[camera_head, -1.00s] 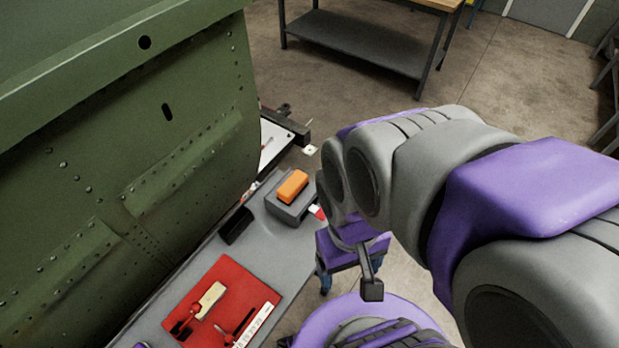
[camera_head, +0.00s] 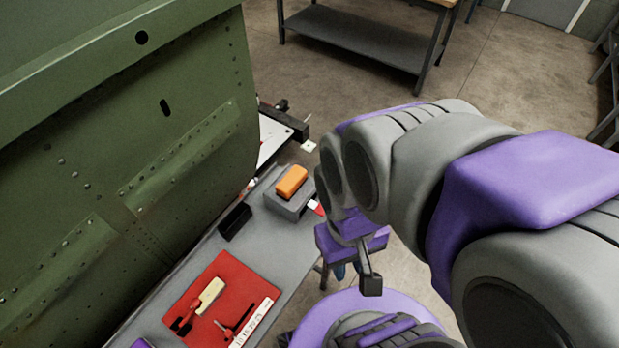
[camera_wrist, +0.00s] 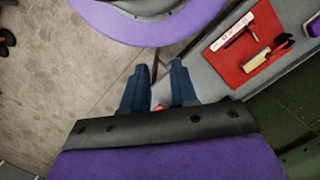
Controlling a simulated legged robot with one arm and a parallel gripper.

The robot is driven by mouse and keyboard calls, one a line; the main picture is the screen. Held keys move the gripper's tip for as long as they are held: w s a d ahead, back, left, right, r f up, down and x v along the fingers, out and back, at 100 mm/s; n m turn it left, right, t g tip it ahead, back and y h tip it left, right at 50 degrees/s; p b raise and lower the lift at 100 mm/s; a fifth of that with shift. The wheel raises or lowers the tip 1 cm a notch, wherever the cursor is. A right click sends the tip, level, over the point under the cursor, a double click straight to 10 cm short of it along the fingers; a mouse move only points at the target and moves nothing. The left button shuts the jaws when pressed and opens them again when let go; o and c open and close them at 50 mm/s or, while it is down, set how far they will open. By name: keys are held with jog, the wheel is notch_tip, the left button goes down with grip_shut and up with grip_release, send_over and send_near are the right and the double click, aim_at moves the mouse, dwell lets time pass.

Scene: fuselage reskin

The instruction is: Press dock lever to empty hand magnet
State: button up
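The dock is a grey box (camera_head: 287,205) at the far end of the grey bench, with an orange block (camera_head: 291,181) on top that looks like the hand magnet. A red lever tab (camera_head: 317,207) sticks out at the dock's right side. My gripper (camera_head: 347,271) hangs just right of and below that tab in the head view, partly hidden by my wrist. In the wrist view its two blue fingers (camera_wrist: 159,85) stand apart with a gap. A small red piece shows low between them, perhaps the lever; contact cannot be told.
A red mat (camera_head: 222,298) with hand tools lies on the bench, with a black open holder (camera_head: 235,221) beyond it. The green riveted fuselage panel (camera_head: 110,150) rises along the bench's left side. A workbench (camera_head: 360,40) stands at the back. Floor lies open between.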

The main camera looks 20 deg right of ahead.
grip_shut()
dwell(1.0)
